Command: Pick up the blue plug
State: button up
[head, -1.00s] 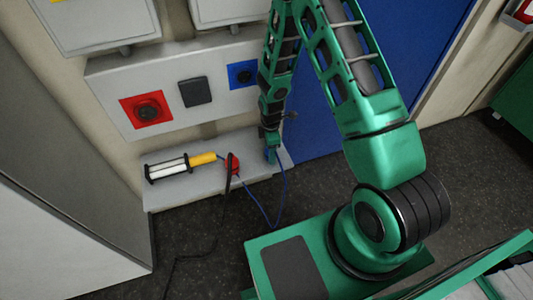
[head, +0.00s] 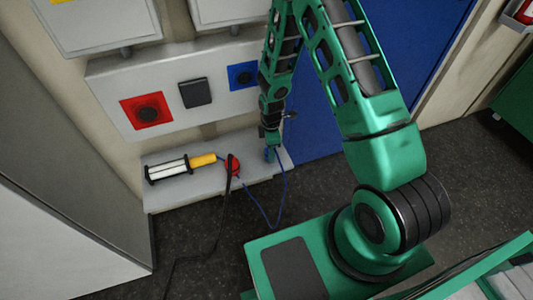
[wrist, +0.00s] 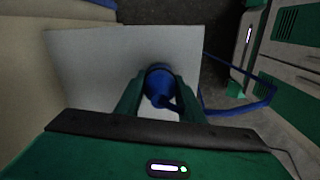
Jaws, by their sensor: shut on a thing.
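The blue plug (wrist: 158,84) sits between the two green fingers of my gripper (wrist: 160,100) in the wrist view, at the right part of the light grey shelf (wrist: 85,65). The fingers are closed on its sides. In the head view my gripper (head: 271,150) points down over the shelf's right end, and the plug (head: 269,155) shows only as a small blue patch at the fingertips. A blue cable (head: 283,190) hangs from it over the shelf edge. I cannot tell whether the plug still touches the shelf.
A yellow-handled lamp (head: 180,167) and a red plug (head: 233,165) with a black cable lie on the shelf to the left. Above are a red socket (head: 147,111), a black switch (head: 195,92) and a blue socket (head: 243,75). A blue door (head: 350,105) stands to the right.

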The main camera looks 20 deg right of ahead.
jog(key=r, duration=0.1)
jog(key=a+r, duration=0.1)
jog(key=r, duration=0.2)
jog(key=shift+s+a, duration=0.15)
jog(key=shift+s, duration=0.2)
jog(key=s+a+r, duration=0.5)
jog(key=a+r, duration=0.1)
jog(key=a, duration=0.2)
jog(key=shift+s+a, duration=0.15)
jog(key=shift+a, duration=0.25)
jog(key=w+d+f+m, duration=0.1)
jog(key=d+f+m, duration=0.1)
jog(key=d+m, duration=0.2)
jog(key=w+d+f+m, duration=0.2)
jog(key=d+f+m, duration=0.1)
jog(key=d+m, duration=0.2)
jog(key=w+d+f+m, duration=0.1)
jog(key=d+f+m, duration=0.1)
jog(key=d+m, duration=0.3)
jog(key=shift+w+f+m, duration=0.15)
jog(key=shift+f+m, duration=0.15)
jog(key=shift+m, duration=0.3)
jog(key=shift+w+d+f+m, duration=0.1)
jog(key=shift+d+f+m, duration=0.15)
jog(key=shift+d+m, duration=0.25)
